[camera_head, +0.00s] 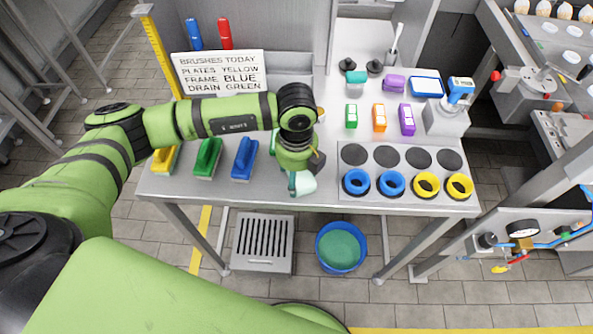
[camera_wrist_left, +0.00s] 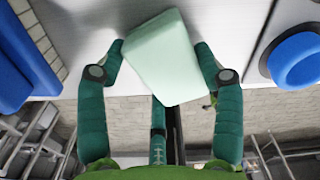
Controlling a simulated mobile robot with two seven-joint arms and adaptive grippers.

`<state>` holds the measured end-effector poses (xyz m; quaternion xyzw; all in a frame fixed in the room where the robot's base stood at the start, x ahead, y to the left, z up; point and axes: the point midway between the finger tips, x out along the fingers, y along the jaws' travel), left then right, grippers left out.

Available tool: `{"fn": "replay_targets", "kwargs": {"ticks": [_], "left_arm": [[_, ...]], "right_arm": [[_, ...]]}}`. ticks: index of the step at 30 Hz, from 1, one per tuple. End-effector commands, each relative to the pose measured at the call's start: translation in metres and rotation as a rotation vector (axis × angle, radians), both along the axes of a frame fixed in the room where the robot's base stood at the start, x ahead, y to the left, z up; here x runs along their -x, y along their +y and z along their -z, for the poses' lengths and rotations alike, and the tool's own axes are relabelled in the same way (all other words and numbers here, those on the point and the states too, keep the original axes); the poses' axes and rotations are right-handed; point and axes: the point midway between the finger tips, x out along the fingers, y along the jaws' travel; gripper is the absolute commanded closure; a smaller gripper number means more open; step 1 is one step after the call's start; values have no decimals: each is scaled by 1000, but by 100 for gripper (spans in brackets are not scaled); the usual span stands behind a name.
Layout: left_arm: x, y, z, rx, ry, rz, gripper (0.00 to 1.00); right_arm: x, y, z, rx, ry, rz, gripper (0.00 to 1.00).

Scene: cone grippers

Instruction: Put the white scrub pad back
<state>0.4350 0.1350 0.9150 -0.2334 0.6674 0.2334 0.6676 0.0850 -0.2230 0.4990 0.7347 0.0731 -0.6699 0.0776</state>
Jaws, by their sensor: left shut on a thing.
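The white scrub pad (camera_head: 305,184) is a pale, faintly mint block near the front edge of the grey table, in the middle of the head view. It shows closely in the left wrist view (camera_wrist_left: 165,58), tilted between two dark green fingers. My left gripper (camera_head: 297,176) is shut on it, one finger on each side, also seen in the left wrist view (camera_wrist_left: 160,66). Whether the pad touches the table I cannot tell. My left forearm hides part of the table behind it. My right gripper is not in view.
Yellow, green (camera_head: 208,158) and blue (camera_head: 244,159) brushes lie left of the gripper. Blue (camera_head: 356,183) and yellow (camera_head: 426,186) rings stand at right before dark discs. A sign (camera_head: 219,73) stands behind. Small coloured blocks (camera_head: 380,118) sit farther back. A blue bucket (camera_head: 341,247) is below.

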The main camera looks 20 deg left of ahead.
Motion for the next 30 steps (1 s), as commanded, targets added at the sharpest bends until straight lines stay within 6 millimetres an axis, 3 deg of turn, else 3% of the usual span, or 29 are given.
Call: {"fn": "replay_targets", "kwargs": {"ticks": [4, 5, 6, 21, 30], "left_arm": [[0, 0, 4, 0, 0, 0, 59], [0, 0, 3, 1, -1, 0, 25], [0, 0, 2, 1, -1, 0, 9], [-1, -1, -6, 3, -2, 0, 9], [-2, -1, -65, 3, -6, 1, 9]], "right_arm": [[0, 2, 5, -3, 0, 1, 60], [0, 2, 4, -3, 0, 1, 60], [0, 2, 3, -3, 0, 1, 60], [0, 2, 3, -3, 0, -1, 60], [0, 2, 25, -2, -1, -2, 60]]}}
